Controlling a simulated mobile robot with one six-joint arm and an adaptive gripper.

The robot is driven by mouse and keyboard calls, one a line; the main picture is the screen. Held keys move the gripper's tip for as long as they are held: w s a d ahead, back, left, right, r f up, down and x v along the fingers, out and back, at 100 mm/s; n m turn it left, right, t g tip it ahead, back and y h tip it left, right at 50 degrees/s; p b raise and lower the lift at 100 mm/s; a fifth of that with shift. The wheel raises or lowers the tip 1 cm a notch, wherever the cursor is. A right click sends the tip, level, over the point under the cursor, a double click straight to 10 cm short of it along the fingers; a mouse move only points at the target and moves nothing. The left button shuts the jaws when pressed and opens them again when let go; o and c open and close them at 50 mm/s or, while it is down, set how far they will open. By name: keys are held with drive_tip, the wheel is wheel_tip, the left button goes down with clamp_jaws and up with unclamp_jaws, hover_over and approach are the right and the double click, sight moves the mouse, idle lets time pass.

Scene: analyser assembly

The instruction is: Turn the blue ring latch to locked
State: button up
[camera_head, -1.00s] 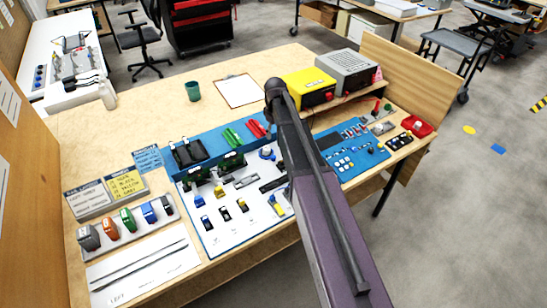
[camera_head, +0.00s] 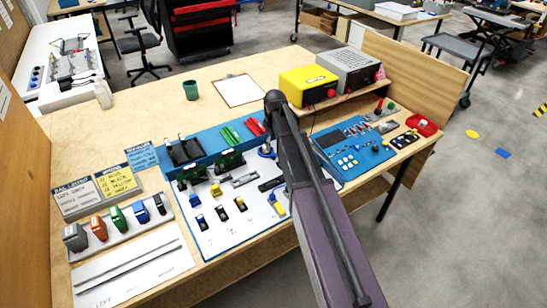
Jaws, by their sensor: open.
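A small blue ring-shaped part (camera_head: 265,153), which looks like the ring latch, sits at the right of the white-and-blue assembly board (camera_head: 222,236). It is partly covered by my arm and by a small grey upright shape just above it. Its lock position is too small to read. My dark arm crosses from the lower right up to a rounded joint above the board. My gripper is not distinguishable; the arm hides the area beside the ring.
A blue panel (camera_head: 335,172) with buttons lies right of my arm. A yellow box (camera_head: 307,86) and a grey box (camera_head: 348,68) stand behind. Several coloured blocks (camera_head: 119,219) stand at left. A green cup (camera_head: 191,90) and clipboard (camera_head: 239,90) lie at the back, with bare tabletop around them.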

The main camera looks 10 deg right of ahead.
sight(274, 154)
drive_tip(key=shift+f+b, duration=2.05)
drive_tip(key=shift+f, duration=0.3)
clamp_jaws()
